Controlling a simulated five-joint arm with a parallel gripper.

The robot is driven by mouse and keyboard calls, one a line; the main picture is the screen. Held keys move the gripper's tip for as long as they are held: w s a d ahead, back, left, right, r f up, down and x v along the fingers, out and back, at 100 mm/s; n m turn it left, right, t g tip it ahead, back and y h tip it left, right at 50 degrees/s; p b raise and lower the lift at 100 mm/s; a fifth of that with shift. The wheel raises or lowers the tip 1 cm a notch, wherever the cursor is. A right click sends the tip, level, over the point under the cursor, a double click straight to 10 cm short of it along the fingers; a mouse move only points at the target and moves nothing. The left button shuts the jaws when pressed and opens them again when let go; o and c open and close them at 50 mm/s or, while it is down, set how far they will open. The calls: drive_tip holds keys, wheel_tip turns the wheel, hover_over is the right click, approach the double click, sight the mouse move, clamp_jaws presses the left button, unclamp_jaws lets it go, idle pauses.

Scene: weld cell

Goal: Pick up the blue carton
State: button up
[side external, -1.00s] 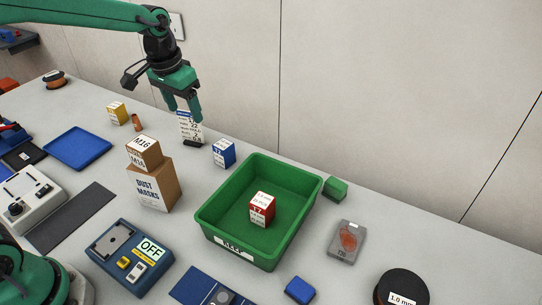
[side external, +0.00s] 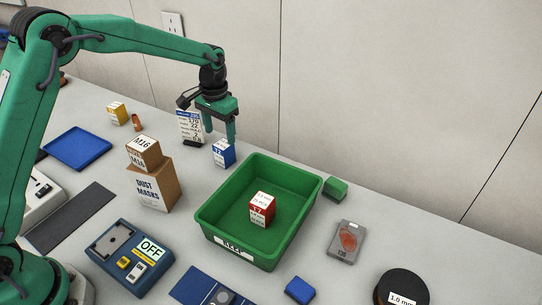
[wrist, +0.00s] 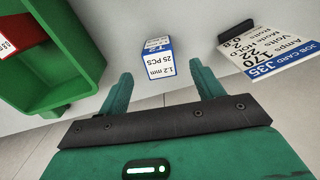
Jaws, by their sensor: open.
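The blue carton (side external: 224,153) with a white label stands upright on the bench, just left of the green bin. In the wrist view the blue carton (wrist: 157,58) lies ahead of the fingertips, about midway between them, its white top reading "1.2 mm 25 PCS". My gripper (side external: 220,135) is open and empty above the carton in the side view. In the wrist view the two green fingers of my gripper (wrist: 161,82) are spread apart and do not touch the carton.
The green bin (side external: 212,208) holds a red carton (side external: 262,208). A job card (side external: 189,127) in a black stand is close behind the blue carton. A brown "M16" box (side external: 143,152) sits on the dust masks box (side external: 155,188) to the left. A green block (side external: 335,188) lies right of the bin.

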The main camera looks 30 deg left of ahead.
sight(223, 144)
drive_tip(key=shift+f, duration=1.25)
drive_tip(key=shift+f, duration=0.1)
drive_tip(key=shift+w+d+f, duration=0.1)
drive_tip(key=shift+w+f, duration=0.05)
drive_tip(key=shift+f, duration=1.1)
drive_tip(key=shift+w+f, duration=0.15)
drive_tip(key=shift+f, duration=1.1)
drive_tip(key=shift+c, duration=0.3)
drive_tip(key=c, duration=1)
